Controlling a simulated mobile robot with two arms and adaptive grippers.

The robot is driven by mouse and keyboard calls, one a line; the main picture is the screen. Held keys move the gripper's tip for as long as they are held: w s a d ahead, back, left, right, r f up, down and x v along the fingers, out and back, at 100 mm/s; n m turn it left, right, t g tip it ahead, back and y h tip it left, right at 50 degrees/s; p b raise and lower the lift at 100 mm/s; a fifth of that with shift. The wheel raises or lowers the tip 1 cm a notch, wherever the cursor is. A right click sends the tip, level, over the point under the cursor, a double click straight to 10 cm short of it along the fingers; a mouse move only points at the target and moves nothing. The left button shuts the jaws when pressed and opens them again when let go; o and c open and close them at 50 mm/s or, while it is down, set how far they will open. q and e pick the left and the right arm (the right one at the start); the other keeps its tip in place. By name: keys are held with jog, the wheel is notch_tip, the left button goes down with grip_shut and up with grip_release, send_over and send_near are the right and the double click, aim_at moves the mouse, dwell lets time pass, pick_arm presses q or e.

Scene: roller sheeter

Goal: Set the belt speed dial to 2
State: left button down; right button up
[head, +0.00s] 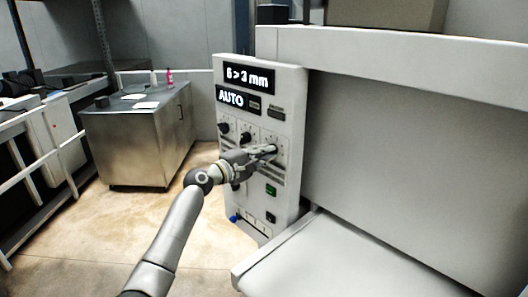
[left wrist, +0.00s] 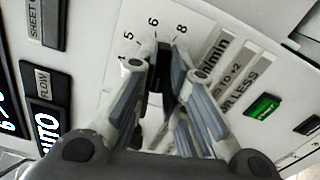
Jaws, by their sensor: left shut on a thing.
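The control panel (head: 290,100) is a white upright box with displays reading "6>3 mm" and "AUTO". My left gripper (head: 270,150) is at the rightmost of its row of black dials, with its fingers closed on that dial. In the left wrist view, my left gripper (left wrist: 163,92) holds the black dial knob (left wrist: 157,72) between its fingertips. Scale numbers 5, 6 and 8 show beyond the knob, and a label ending in "m/min" is printed beside it. The fingers hide part of the scale, and the knob's pointer cannot be read. My right gripper is not in view.
Two other black dials (head: 223,128) (head: 245,137) sit left of the held one. A green button (head: 271,190) and a blue knob (head: 234,219) are lower on the panel. The large white machine body (head: 410,150) fills the right. A steel cabinet (head: 135,135) stands behind, with open floor before it.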

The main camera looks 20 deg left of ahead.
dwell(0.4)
pick_arm(q)
jog(key=c, duration=1.5)
grip_release()
jog(key=v, duration=1.2)
